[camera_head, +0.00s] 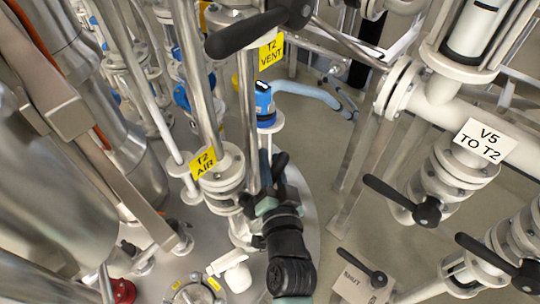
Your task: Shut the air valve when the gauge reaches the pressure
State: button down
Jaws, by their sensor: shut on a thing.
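The air valve (226,178) is a pale flanged body on a steel pipe, with a yellow "T2 AIR" tag (203,161). My gripper (266,180) reaches up from the bottom to the right side of this valve, its dark jaws closed around a part there. That part looks like the valve's black handle, but the jaws mostly hide it, so its angle cannot be told. A blue instrument (264,103) with a small dark face stands just behind and above the gripper and looks like the gauge. Its reading is too small to make out.
A black lever (245,37) near the "T2 VENT" tag (271,50) hangs above. Valves with black levers (400,199), one tagged "V5 TO T2" (482,140), stand right. A "SHUT" plate (352,285) lies lower right. Large steel pipes crowd the left.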

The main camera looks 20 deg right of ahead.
jog(key=m+g+p, duration=0.1)
jog(key=d+f+p, duration=0.1)
jog(key=p, duration=0.1)
jog(key=shift+w+f+m+g, duration=0.1)
jog(key=shift+w+m+g, duration=0.1)
jog(key=shift+m+g, duration=0.2)
jog(key=shift+w+d+f+m+g+y+p, duration=0.1)
jog(key=shift+f+m+g+y+p, duration=0.5)
jog(key=shift+f+p, duration=0.4)
jog(key=shift+s+f+m+g+y+p, duration=0.1)
jog(key=shift+f+m+g+y+p, duration=0.45)
jog(key=shift+f+p, duration=0.45)
jog(key=shift+w+d+f+m+g+y+p, duration=0.1)
jog(key=shift+f+m+g+y+p, duration=0.5)
jog(key=shift+f, duration=0.55)
jog(key=c, duration=0.7)
grip_release()
jog(key=shift+w+r, duration=0.1)
jog(key=shift+r, duration=0.05)
